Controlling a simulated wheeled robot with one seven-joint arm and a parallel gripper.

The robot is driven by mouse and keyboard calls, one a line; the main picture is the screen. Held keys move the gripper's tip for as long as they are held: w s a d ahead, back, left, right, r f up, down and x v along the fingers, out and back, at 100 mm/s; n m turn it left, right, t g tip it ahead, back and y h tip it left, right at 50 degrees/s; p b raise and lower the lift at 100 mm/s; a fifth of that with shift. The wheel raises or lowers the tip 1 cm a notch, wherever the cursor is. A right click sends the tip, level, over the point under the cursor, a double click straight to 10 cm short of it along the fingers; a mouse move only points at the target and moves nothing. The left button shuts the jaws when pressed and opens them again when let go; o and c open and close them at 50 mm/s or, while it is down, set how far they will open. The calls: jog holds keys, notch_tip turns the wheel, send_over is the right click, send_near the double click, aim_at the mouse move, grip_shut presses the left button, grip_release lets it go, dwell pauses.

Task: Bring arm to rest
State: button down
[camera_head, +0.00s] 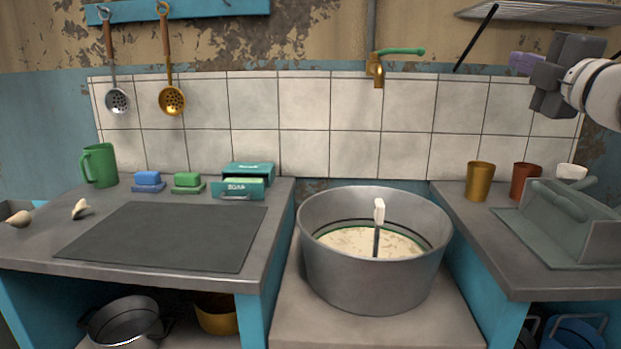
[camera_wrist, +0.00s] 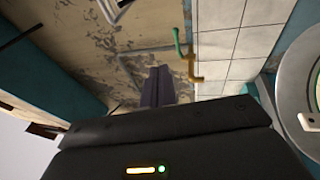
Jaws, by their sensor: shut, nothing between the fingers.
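My gripper (camera_head: 524,63) is raised at the upper right in the head view, above the right counter and clear of everything on it. Its fingers are closed together and point left toward the wall. In the wrist view the closed fingers (camera_wrist: 158,86) show in the middle, with nothing between them. My arm comes in from the right edge of the head view.
A large metal pot (camera_head: 340,270) with pale liquid and a white-handled utensil (camera_head: 379,212) stands in the middle. A tap (camera_head: 377,70) is above it. The right counter holds cups (camera_head: 480,181) and a dish rack (camera_head: 590,225). A wall shelf (camera_head: 545,12) is near my gripper.

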jog(key=s+a+f+m+g+h, duration=0.3)
jog(key=s+f+m+h, duration=0.1)
jog(key=f+m, duration=0.55)
jog(key=s+a+f+m+g+h, duration=0.25)
jog(key=s+f+m+h, duration=0.2)
jog(key=f+m, duration=0.55)
jog(key=s+a+f+g+y, duration=0.2)
jog(key=s+a+f+g, duration=0.2)
jog(key=f, duration=0.8)
jog(key=s+a+f+g+y, duration=0.3)
jog(key=s+a+f+g, duration=0.2)
jog(key=s+a+f, duration=0.4)
notch_tip(320, 180, down, 3)
jog(key=shift+s+r+m, duration=0.1)
jog(key=shift+s+m, duration=0.35)
jog(key=shift+s, duration=0.75)
